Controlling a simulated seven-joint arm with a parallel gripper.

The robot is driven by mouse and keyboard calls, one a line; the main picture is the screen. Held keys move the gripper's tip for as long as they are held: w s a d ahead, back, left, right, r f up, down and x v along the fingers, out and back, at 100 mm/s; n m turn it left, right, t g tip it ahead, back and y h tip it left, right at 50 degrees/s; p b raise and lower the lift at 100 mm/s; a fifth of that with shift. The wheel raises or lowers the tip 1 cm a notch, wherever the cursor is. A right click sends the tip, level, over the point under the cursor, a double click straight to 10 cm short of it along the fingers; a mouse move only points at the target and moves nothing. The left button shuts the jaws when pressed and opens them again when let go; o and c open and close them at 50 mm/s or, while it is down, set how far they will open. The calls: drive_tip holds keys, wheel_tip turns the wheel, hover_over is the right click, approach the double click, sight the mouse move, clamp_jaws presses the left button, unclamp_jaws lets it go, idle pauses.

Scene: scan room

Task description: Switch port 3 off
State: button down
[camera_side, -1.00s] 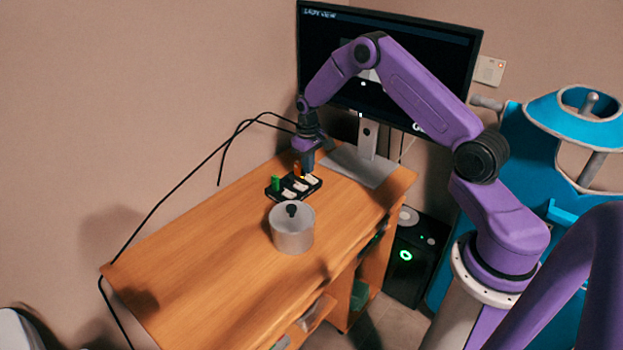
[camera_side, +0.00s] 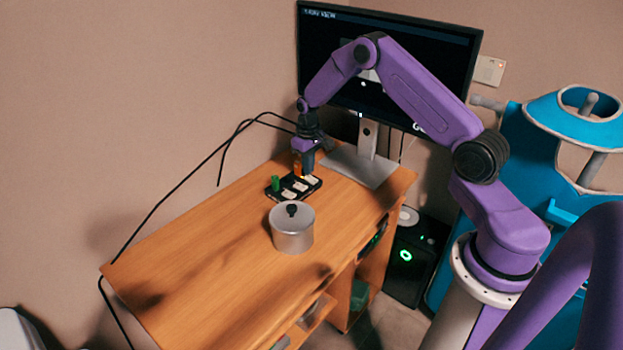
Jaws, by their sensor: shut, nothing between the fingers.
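A small black hub (camera_side: 277,195) lies near the back of the wooden desk. It has several pale rocker switches (camera_side: 288,194) along its front side. A green plug (camera_side: 275,183) stands at its left end, and an orange piece (camera_side: 297,169) shows farther right, partly behind my gripper. My gripper (camera_side: 308,173) points down, shut and empty, over the right part of the hub. I cannot tell whether its tips touch a switch. Port numbers and switch positions are too small to read.
A lidded metal pot (camera_side: 292,230) stands just in front of the hub. A monitor (camera_side: 400,60) on a grey stand (camera_side: 368,138) is behind and to the right. The desk's front left (camera_side: 200,270) is clear.

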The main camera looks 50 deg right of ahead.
sight(308, 177)
drive_tip(key=shift+f, duration=0.9)
idle(0.5)
drive_tip(key=shift+r, duration=3.55)
drive_tip(key=s+a+r+n, duration=0.3)
drive_tip(key=s+a+r, duration=0.3)
drive_tip(key=s+a, duration=0.3)
drive_tip(key=s+a+r+n, duration=0.3)
drive_tip(key=s+a+r, duration=0.4)
drive_tip(key=a, duration=0.5)
drive_tip(key=s+r+n, duration=0.1)
drive_tip(key=s+n, duration=0.2)
drive_tip(key=s, duration=0.8)
drive_tip(key=s+d+r+n, duration=0.1)
drive_tip(key=s+r+n, duration=0.1)
drive_tip(key=s, duration=1)
drive_tip(key=shift+s+n, duration=0.3)
drive_tip(key=shift+n, duration=0.5)
